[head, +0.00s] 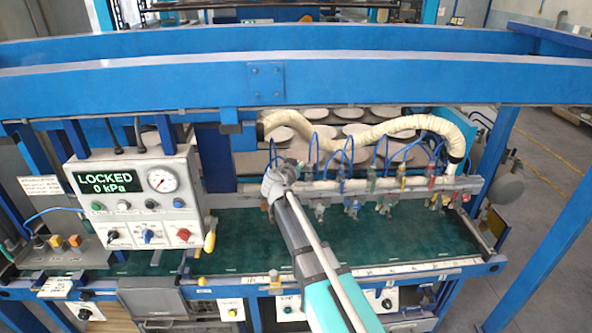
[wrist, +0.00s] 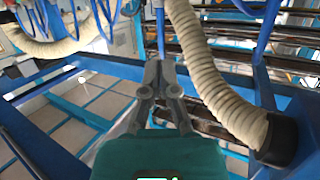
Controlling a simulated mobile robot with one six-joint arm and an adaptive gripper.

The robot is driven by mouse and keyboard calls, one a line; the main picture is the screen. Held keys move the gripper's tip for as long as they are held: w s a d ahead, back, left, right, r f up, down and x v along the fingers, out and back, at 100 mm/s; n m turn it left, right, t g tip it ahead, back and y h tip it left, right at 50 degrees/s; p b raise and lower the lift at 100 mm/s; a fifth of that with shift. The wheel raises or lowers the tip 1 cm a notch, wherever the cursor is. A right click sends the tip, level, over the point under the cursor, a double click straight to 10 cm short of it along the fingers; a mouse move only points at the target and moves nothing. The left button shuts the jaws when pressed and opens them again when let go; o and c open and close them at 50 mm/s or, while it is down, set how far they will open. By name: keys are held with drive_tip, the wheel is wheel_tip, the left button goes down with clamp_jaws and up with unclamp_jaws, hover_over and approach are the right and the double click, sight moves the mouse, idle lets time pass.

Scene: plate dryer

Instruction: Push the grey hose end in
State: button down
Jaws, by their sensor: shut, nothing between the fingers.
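My gripper (head: 277,178) is at the left end of the cream pipe with the valves in the head view, above the green bed. In the wrist view my gripper (wrist: 160,70) is shut and empty, its fingertips together. A thick cream ribbed hose (head: 400,125) arches over the back in the head view. A ribbed hose also passes right of my fingers in the wrist view (wrist: 205,70), apart from them, and ends in a dark grey cuff (wrist: 277,140). I cannot tell which fitting is the grey hose end; my arm hides part of the pipe.
Thin blue tubes (head: 347,150) loop over the valves. A control box (head: 135,197) at left reads LOCKED, 0 kPa. A blue beam (head: 200,86) crosses above, and a blue post (head: 555,210) stands at right. The green bed (head: 245,240) has bare areas.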

sight(308, 169)
drive_tip(key=b+x, duration=0.1)
drive_tip(key=x, duration=0.2)
drive_tip(key=f+b+x, duration=0.1)
drive_tip(key=x, duration=0.2)
drive_tip(key=shift+w+d+f+b, duration=0.15)
drive_tip(key=shift+w+f+b, duration=0.2)
drive_tip(key=shift+f+b, duration=0.25)
drive_tip(key=shift+w+d+f+b, duration=0.15)
drive_tip(key=shift+w+f+b, duration=0.15)
drive_tip(key=shift+f+b, duration=0.3)
drive_tip(key=shift+f+b, duration=1.4)
drive_tip(key=shift+r, duration=0.15)
drive_tip(key=r+p, duration=0.1)
drive_tip(key=s+r+p, duration=0.1)
drive_tip(key=shift+s+a+r+p, duration=0.15)
drive_tip(key=shift+a+r+p, duration=0.1)
drive_tip(key=shift+p, duration=0.15)
drive_tip(key=p+v, duration=0.3)
drive_tip(key=v, duration=0.8)
drive_tip(key=shift+r, duration=0.3)
